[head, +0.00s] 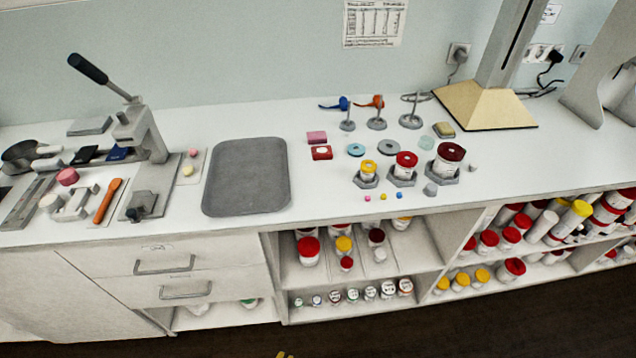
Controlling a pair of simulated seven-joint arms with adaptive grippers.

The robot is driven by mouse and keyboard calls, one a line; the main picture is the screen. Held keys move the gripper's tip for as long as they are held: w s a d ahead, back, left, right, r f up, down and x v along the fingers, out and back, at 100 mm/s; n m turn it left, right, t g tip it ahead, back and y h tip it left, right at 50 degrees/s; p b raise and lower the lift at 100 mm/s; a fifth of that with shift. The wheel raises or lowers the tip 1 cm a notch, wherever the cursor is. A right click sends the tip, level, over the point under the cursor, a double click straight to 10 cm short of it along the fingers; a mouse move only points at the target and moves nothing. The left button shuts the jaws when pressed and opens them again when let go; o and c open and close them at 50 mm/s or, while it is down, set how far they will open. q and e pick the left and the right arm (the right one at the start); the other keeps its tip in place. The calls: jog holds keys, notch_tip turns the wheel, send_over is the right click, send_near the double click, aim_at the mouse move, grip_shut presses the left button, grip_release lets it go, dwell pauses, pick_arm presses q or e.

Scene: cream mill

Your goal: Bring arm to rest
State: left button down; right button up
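Neither of my grippers can be made out in the head view, and no arm comes in over the counter. A small yellow piece (283,354) shows at the bottom edge; I cannot tell what it is. The white counter (330,200) carries a grey tray (247,177), which is empty. Right of it, jars with yellow (369,167), red (406,160) and dark red (450,152) lids stand in grey holders.
A lever press (141,135) stands left of the tray, beside an orange spatula (108,200). Small stands (377,122) hold blue and orange items at the back. A grey column on a tan base (485,105) rises at right. Shelves below hold jars (308,250). Drawers (165,262) are closed.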

pick_arm(q)
jog(key=s+a+f+m+g+y, duration=0.2)
jog(key=s+a+f+m+g, duration=0.3)
jog(key=s+f, duration=0.6)
jog(key=s+a+f+m+g+y, duration=0.2)
jog(key=s+a+f+m+g, duration=0.4)
jog(key=s+a+f+m, duration=0.4)
jog(key=s+f+m, duration=0.1)
jog(key=s+m, duration=0.1)
jog(key=s, duration=0.1)
jog(key=shift+a+f, duration=0.15)
jog(key=shift+f, duration=0.15)
